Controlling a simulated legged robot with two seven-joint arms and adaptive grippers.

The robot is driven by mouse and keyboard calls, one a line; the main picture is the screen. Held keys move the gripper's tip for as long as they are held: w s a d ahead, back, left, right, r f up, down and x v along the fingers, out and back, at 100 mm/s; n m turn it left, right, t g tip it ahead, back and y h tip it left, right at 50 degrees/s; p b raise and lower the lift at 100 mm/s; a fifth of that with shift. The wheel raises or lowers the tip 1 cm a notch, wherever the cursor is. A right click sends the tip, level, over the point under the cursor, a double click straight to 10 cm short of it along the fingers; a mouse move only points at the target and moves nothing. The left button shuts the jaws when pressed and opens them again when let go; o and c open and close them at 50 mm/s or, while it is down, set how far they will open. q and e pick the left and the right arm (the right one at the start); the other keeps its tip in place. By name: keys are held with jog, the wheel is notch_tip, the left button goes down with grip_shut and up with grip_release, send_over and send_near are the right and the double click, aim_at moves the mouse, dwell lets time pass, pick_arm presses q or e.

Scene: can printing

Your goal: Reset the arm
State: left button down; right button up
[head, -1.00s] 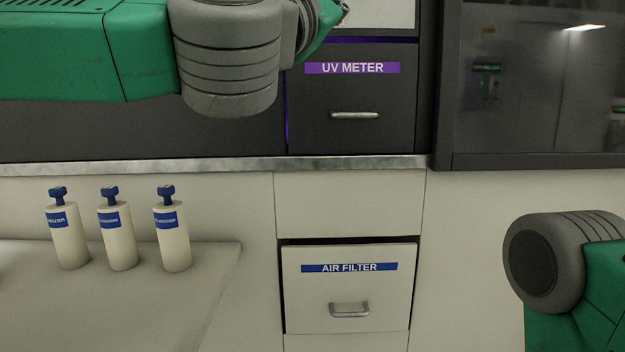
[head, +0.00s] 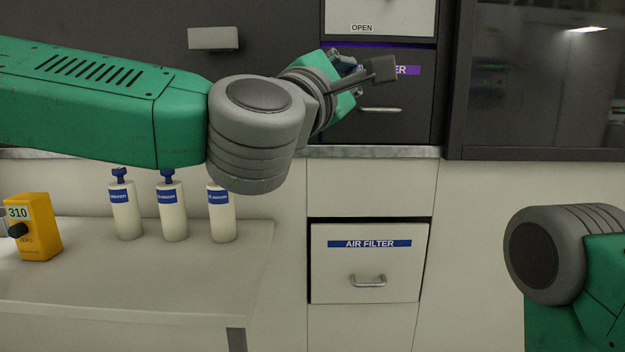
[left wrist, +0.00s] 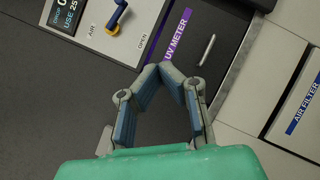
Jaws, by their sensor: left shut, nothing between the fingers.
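My left arm (head: 255,125) reaches across from the left in the head view. Its gripper (head: 345,62) is in front of the UV METER drawer (head: 400,128) and covers part of its purple label. In the left wrist view the left gripper (left wrist: 168,72) has its fingertips together, with nothing held between them. The UV METER drawer also shows there (left wrist: 188,62), with its handle beyond the fingertips. My right arm (head: 560,260) shows only in part at the lower right. Its gripper is out of view.
The AIR FILTER drawer (head: 366,290) below has dark gaps around its front. Several white bottles (head: 173,220) and a yellow device (head: 40,228) marked 310 are on the side table (head: 130,275). A metal counter edge (head: 375,152) runs under the UV METER drawer.

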pick_arm(q)
notch_tip(320, 180, down, 30)
jog(key=s+m+g+y+p, duration=0.1)
jog(key=m+g+p, duration=0.1)
jog(key=m+g, duration=0.55)
jog(key=s+a+f+m+g+y+p, duration=0.1)
jog(key=s+a+f+m+g+y, duration=0.25)
jog(key=f, duration=0.75)
jog(key=s+a+f+m+g+y+p, duration=0.2)
jog(key=s+a+f+m+g, duration=0.15)
jog(key=s+a+f, duration=1.2)
jog(key=s+a+f+m+g+y, duration=0.1)
jog(key=s+a+f+m+g, duration=0.1)
jog(key=s+a, duration=0.4)
jog(key=s+a+f+m+g+y+p, duration=0.1)
jog(key=s+a+f+m+y, duration=0.1)
jog(key=s+a, duration=0.5)
jog(key=shift+s+a+m+g+p, duration=0.2)
jog(key=shift+a+m+g+p, duration=0.1)
jog(key=shift+m+g, duration=0.05)
jog(key=shift+w+d+y, duration=0.15)
jog(key=shift+d+y, duration=0.05)
jog(key=shift+y, duration=0.05)
jog(key=shift+a, duration=0.1)
